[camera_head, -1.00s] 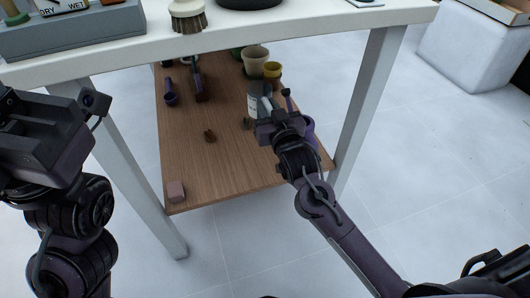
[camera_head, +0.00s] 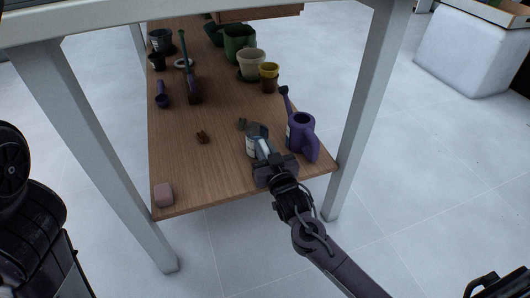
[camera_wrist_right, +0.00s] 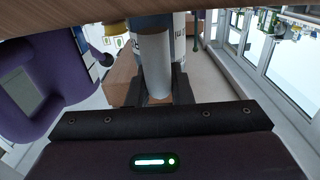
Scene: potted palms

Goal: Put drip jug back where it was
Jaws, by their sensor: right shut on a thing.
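The drip jug (camera_head: 251,146), a pale container with a label, is at the near right part of the wooden shelf (camera_head: 205,175). My right gripper (camera_head: 268,163) is shut on its pale grip, and the jug looks upright. In the right wrist view the grip (camera_wrist_right: 155,60) sits between the two fingers (camera_wrist_right: 156,92), with the labelled body behind. The jug's underside is hidden, so I cannot tell whether it touches the shelf. A purple watering can (camera_head: 303,135) stands close to its right. My left gripper is out of view; only part of that arm shows at the left edge.
White table legs (camera_head: 358,110) frame the shelf. Beige (camera_head: 251,65), yellow (camera_head: 269,72) and green pots (camera_head: 238,40) stand farther back. A purple scoop (camera_head: 161,95), a small brown item (camera_head: 202,137) and a pink block (camera_head: 163,194) lie leftward. The shelf's front middle is clear.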

